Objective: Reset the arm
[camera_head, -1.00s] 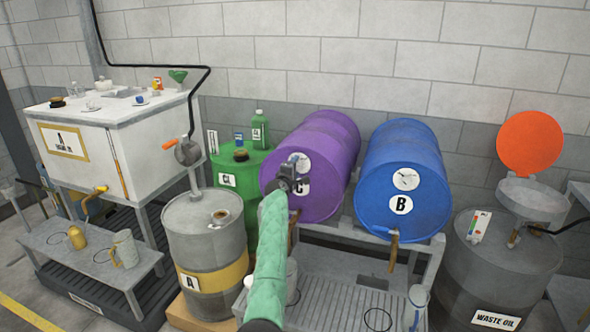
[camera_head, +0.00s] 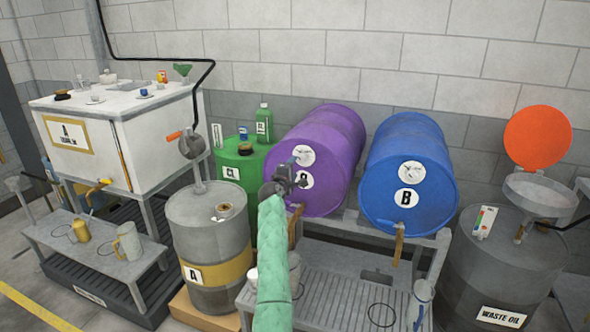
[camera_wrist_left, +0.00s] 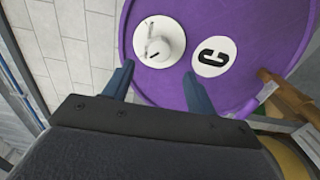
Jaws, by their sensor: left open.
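My left arm (camera_head: 270,262), in a green sleeve, reaches up from the bottom of the head view. My left gripper (camera_head: 297,172) is in front of the purple drum (camera_head: 330,150), which lies on its side and is marked C. In the left wrist view the two blue fingers (camera_wrist_left: 160,84) stand apart with nothing between them. My right gripper does not show.
A blue drum (camera_head: 435,185) marked B lies to the right on the same rack. A grey drum (camera_head: 205,225) marked A stands left of my arm. A waste oil drum (camera_head: 480,265) stands at right. A bench (camera_head: 100,255) holding jugs is at left.

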